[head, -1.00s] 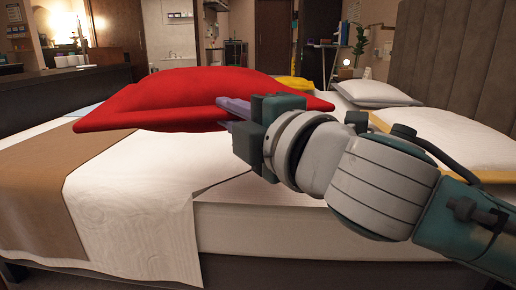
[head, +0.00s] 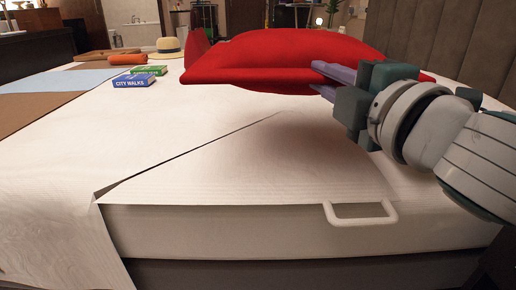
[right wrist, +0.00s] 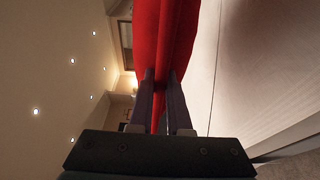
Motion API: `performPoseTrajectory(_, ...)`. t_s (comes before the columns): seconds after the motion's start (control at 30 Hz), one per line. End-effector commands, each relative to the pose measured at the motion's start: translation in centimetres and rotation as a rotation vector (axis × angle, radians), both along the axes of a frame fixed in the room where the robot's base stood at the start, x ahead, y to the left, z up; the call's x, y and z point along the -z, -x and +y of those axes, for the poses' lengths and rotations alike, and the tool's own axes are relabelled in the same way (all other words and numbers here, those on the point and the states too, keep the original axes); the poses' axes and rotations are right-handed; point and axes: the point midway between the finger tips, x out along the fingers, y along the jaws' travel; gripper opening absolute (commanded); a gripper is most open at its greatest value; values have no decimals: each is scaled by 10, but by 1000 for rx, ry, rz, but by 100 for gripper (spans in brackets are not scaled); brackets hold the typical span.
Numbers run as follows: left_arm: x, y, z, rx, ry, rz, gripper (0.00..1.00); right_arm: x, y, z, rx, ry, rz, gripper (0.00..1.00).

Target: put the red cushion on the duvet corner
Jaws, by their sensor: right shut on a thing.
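The red cushion (head: 270,62) is held above the bed, and its edge is between the purple fingers of my right gripper (head: 335,78). The right gripper is shut on it, and in the right wrist view the red cushion (right wrist: 165,40) rises between the fingers (right wrist: 160,95). A white duvet (head: 190,120) covers the bed. A triangular corner flap (head: 270,175) lies at its front edge, bounded by a diagonal line on its left. The cushion is above and behind this flap, with a shadow below it. My left gripper is not in view.
A white handle (head: 360,218) sticks out at the bed's front edge. A blue book (head: 134,80), a green book (head: 149,70), a straw hat (head: 167,47) and an orange roll (head: 128,59) lie at the far left. The grey headboard (head: 440,40) stands at the right. The front middle of the bed is clear.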

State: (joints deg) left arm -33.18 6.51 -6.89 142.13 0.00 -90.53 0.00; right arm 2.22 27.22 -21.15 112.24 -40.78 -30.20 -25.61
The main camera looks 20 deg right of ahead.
Motion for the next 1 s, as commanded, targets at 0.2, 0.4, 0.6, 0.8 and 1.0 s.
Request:
performPoseTrajectory(0.2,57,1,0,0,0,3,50,72,0,0,1,1,-2,0)
performPoseTrajectory(0.4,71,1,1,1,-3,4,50,91,0,0,1,1,-4,0)
performPoseTrajectory(0.6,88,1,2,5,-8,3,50,113,0,0,0,1,-2,0)
performPoseTrajectory(0.8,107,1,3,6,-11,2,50,137,0,0,1,1,-3,0)
performPoseTrajectory(1.0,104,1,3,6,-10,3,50,133,0,0,0,1,-3,0)
